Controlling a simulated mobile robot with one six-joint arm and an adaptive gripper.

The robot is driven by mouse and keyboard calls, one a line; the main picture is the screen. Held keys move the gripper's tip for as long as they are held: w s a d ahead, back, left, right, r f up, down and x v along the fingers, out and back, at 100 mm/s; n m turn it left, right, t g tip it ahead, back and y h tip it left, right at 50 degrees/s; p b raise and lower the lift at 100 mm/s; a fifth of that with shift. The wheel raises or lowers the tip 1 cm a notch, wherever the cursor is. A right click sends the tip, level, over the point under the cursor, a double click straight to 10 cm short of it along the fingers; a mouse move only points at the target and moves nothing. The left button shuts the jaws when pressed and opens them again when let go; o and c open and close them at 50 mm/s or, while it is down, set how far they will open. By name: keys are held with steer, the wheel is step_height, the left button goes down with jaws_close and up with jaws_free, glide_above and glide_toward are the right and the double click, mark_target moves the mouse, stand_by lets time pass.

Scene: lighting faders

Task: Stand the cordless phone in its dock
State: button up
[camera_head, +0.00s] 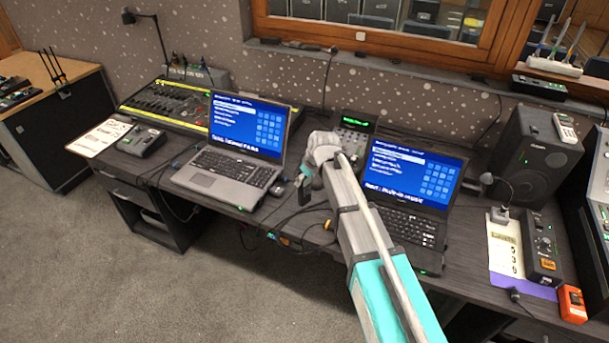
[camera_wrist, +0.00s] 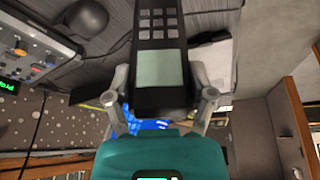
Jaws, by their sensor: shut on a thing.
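The cordless phone (camera_wrist: 158,68) is black, with a grey keypad and a pale green screen. In the wrist view it sits between the two fingers of my gripper (camera_wrist: 160,95), which is shut on it. In the head view my gripper (camera_head: 307,180) holds the phone (camera_head: 304,190) as a small dark shape above the desk's front edge, between the two laptops. The phone's lower end is cut off in the wrist view. I cannot tell for sure which thing is the dock; a dark, low device (camera_head: 142,139) stands on the desk left of the left laptop.
The left laptop (camera_head: 215,172) and right laptop (camera_head: 405,228) stand open on the desk. A box with a green display (camera_head: 354,126) stands behind them. A mixer (camera_head: 165,106) is at the back left; a speaker (camera_head: 535,150) and an orange box (camera_head: 572,304) are at the right. Cables cross the desk.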

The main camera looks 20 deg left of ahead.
steer(key=s+d+r+p, duration=0.2)
steer(key=s+r+p, duration=0.1)
steer(key=r, duration=0.1)
steer(key=shift+s+r+p, duration=0.25)
steer(key=shift+r+p, duration=0.05)
steer(key=shift+p, duration=0.05)
steer(key=s+d+r+p, duration=0.1)
steer(key=s, duration=0.1)
steer(key=s+d, duration=0.1)
steer(key=s+d+r+p, duration=0.1)
steer(key=s, duration=0.1)
steer(key=shift+s+d+r+p, duration=0.35)
steer(key=shift+d, duration=0.05)
steer(key=shift+s+d+r, duration=0.2)
steer(key=shift+s+d, duration=0.1)
steer(key=shift+s, duration=0.2)
steer(key=shift+a, duration=0.1)
